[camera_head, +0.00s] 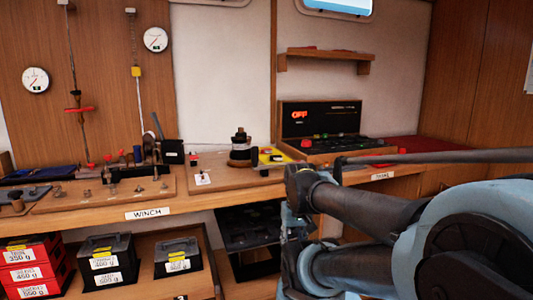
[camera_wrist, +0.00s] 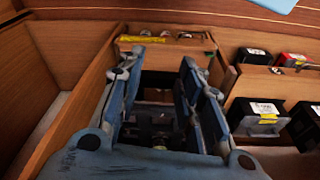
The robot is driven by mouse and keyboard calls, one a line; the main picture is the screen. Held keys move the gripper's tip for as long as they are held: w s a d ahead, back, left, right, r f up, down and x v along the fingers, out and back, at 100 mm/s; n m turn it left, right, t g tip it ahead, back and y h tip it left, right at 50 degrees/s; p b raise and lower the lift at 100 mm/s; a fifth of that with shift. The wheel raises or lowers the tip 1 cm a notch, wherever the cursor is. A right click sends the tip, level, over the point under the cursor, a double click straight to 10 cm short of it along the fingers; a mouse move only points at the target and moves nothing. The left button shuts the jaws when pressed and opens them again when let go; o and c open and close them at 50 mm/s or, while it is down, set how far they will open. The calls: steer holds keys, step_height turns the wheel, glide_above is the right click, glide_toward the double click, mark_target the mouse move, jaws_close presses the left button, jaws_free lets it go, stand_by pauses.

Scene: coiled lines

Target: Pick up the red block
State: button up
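I cannot tell for certain which thing is the red block. In the head view, small red pieces (camera_head: 306,143) sit at the front of the black case marked OFF, and another reddish piece (camera_head: 312,48) lies on the wall shelf. My gripper (camera_wrist: 160,62) is open in the wrist view, its two blue-grey fingers well apart with nothing visibly held between them. It points toward a dark opening below a wooden ledge. In the head view my arm hides most of the gripper, which is low in front of the bench.
The wooden bench (camera_head: 110,201) bears the WINCH label, levers and a black case (camera_head: 318,118). Red boxes (camera_head: 30,268) and black boxes (camera_head: 179,256) stand on the lower shelf. In the wrist view, wooden walls flank the gripper and black boxes (camera_wrist: 252,117) stand at right.

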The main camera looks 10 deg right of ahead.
steer(key=shift+w+a, duration=0.15)
steer(key=shift+a, duration=0.15)
